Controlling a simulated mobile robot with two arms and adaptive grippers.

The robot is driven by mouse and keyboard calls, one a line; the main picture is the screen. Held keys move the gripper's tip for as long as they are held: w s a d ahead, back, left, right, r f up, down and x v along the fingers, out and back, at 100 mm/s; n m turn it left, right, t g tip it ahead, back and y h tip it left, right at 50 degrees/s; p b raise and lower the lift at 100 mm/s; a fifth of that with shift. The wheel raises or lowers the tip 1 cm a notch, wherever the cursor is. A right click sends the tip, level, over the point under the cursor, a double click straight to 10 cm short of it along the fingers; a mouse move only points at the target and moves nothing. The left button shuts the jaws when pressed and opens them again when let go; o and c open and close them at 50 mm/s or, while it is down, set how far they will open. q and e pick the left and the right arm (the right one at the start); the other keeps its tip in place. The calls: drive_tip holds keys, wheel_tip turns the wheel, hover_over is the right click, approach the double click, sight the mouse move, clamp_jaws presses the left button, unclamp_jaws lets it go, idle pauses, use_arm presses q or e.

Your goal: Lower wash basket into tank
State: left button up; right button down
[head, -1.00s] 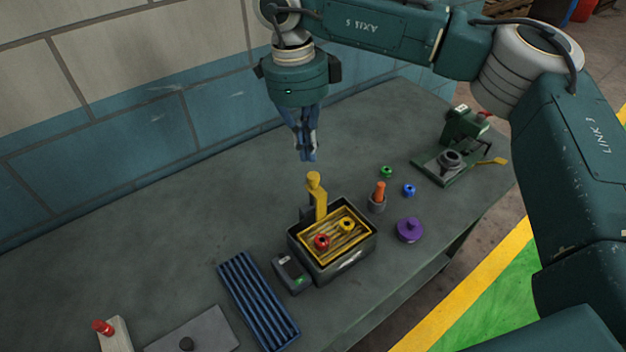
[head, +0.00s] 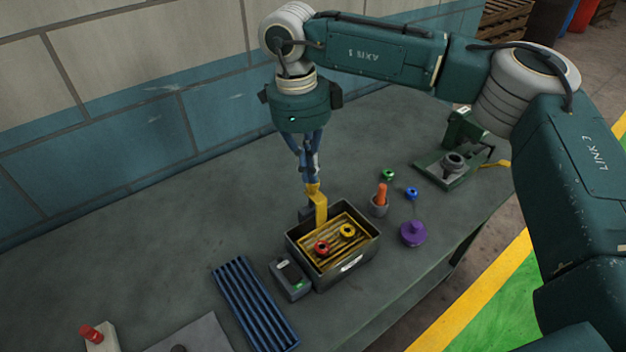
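The yellow wash basket (head: 356,219) sits down inside the dark grey tank (head: 352,268), its rim below the tank's top edge. It holds a red ring-shaped part (head: 321,248) and a yellow one (head: 347,231). The basket's yellow handle (head: 320,208) stands up at the tank's back left side. My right gripper (head: 312,181) points down with its blue fingers together, their tips meeting the handle's top. The handle's top shows below the fingertips, and I see no clear grip around it. My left gripper is not in view.
A small grey box with a display (head: 290,276) and a blue ribbed tray (head: 254,303) lie left of the tank. An orange-handled tool in a cup (head: 380,200), a purple lidded piece (head: 413,234) and a green press-like fixture (head: 462,150) stand to the right. The bench's back left is clear.

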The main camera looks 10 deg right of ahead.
sight(310, 184)
wheel_tip(310, 184, down, 4)
drive_tip(key=shift+b, duration=1.1)
drive_tip(key=shift+r, duration=0.3)
drive_tip(key=shift+w+a+r+p, duration=0.15)
drive_tip(key=shift+a+p, duration=0.1)
drive_tip(key=shift+p, duration=0.1)
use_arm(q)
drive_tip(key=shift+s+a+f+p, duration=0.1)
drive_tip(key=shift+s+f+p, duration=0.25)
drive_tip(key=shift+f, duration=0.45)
use_arm(e)
drive_tip(key=shift+w+a+r, duration=0.2)
drive_tip(key=shift+w+a, duration=0.1)
drive_tip(key=shift+a, duration=0.3)
drive_tip(key=shift+w+a+r, duration=0.15)
drive_tip(key=shift+w+a, duration=0.1)
drive_tip(key=shift+a, duration=0.35)
drive_tip(key=shift+d, duration=0.1)
